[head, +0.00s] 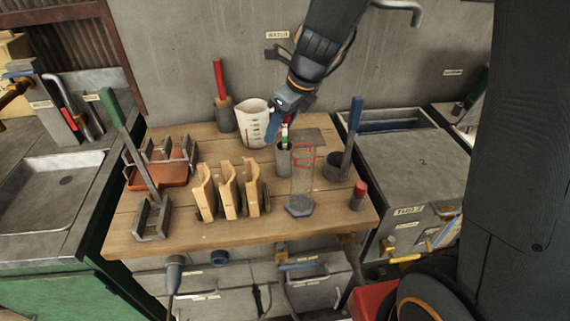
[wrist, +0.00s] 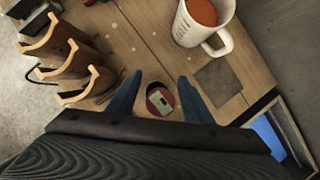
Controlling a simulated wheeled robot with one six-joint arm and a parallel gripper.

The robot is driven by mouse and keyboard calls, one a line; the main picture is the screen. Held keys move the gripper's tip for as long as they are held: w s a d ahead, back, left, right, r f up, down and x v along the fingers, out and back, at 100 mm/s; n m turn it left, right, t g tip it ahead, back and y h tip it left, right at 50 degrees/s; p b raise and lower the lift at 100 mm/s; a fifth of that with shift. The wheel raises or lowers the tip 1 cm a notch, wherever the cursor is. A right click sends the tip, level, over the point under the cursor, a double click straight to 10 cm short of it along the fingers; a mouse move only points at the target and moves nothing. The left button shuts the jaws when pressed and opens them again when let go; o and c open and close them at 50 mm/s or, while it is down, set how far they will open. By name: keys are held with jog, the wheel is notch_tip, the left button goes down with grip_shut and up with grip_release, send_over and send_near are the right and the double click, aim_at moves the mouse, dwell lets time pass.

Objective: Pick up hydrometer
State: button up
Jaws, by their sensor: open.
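The hydrometer (head: 285,136) appears to be the thin upright piece with red, white and green marks standing in a small grey cup (head: 284,162) on the wooden bench. In the wrist view its pale top (wrist: 163,101) shows inside the round cup mouth. My gripper (head: 281,127) is above the cup, its blue fingers pointing down. In the wrist view my open gripper (wrist: 159,80) has one finger on each side of the cup mouth, with nothing clamped. Whether a finger touches the hydrometer cannot be told.
A white measuring jug (head: 255,123) stands close left of my gripper. A clear cylinder on a hexagonal base (head: 300,206) is in front of the cup. Wooden holders (head: 230,190) are at front left. A blue-handled tool (head: 352,135) stands in a dark pot at right.

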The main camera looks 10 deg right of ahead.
jog(key=c, duration=0.8)
jog(key=shift+c, duration=0.2)
jog(key=shift+r, duration=0.15)
